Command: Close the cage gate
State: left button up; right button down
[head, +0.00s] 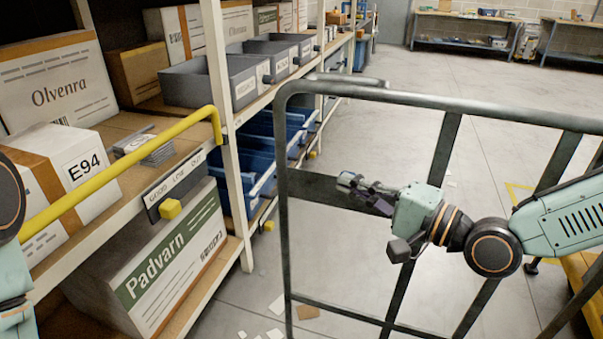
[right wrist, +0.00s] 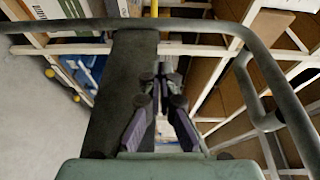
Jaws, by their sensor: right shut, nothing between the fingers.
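The cage gate (head: 281,200) is a dark grey-green metal frame with a rounded top corner, upright bars and a flat dark plate near its free-looking left edge. It stands in the aisle right of the racks, with floor showing between. My right gripper (head: 352,184) is shut and empty, pointing left at the plate. In the right wrist view, the gripper's fingers (right wrist: 162,100) overlap the gate plate (right wrist: 112,95); I cannot tell whether they touch it. A looped bar (right wrist: 248,92) on the gate shows at right there. My left gripper is out of view.
Racks (head: 222,110) at left hold boxes, grey bins (head: 195,88) and blue bins (head: 262,150). A yellow rail (head: 120,175) sticks out along the near shelf. Paper scraps (head: 277,305) lie on the floor. Workbenches (head: 465,30) stand far back; the middle floor is clear.

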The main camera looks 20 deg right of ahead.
jog(key=b+x, duration=0.6)
jog(key=x, duration=0.5)
dwell(0.6)
jog(key=shift+a, duration=0.1)
dwell(0.5)
